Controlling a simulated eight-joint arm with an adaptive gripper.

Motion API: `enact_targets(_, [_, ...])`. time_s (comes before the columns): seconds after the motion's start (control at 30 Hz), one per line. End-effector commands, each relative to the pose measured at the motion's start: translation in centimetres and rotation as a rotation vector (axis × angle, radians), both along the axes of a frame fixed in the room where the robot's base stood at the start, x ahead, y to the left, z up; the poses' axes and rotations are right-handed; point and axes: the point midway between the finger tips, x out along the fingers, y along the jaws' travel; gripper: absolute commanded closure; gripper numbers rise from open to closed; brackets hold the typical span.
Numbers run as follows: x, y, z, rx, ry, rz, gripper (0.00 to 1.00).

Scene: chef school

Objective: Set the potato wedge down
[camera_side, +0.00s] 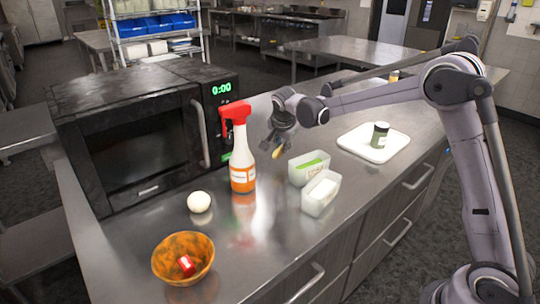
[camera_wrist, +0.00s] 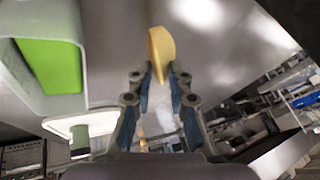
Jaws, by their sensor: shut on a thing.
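The potato wedge (camera_wrist: 161,50) is a yellow piece between the fingertips of my gripper (camera_wrist: 160,72) in the wrist view. My gripper is shut on it. In the side view my gripper (camera_side: 275,147) hangs over the steel counter (camera_side: 262,255), between the spray bottle and the containers. The wedge (camera_side: 277,153) shows there as a small yellow bit at the fingertips. I cannot tell how far it is above the counter.
A spray bottle (camera_side: 242,160) stands left of my gripper, before a microwave (camera_side: 140,130). A container with green contents (camera_side: 308,167) and a white-filled one (camera_side: 321,193) stand close right. A tray (camera_side: 355,142) holds a jar (camera_side: 380,135). An egg-like ball (camera_side: 199,202) and bowl (camera_side: 183,248) are nearer.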

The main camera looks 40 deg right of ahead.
Motion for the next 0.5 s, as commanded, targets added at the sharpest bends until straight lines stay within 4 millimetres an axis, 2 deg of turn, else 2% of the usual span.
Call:
enact_targets(0.17, [0.6,0.7,-0.8,0.000,0.000,0.000,1.00])
enact_targets(0.4, [0.6,0.7,-3.9,0.000,0.000,-0.001,1.00])
enact_targets(0.5, [0.5,0.7,-4.5,0.000,0.000,-0.001,1.00])
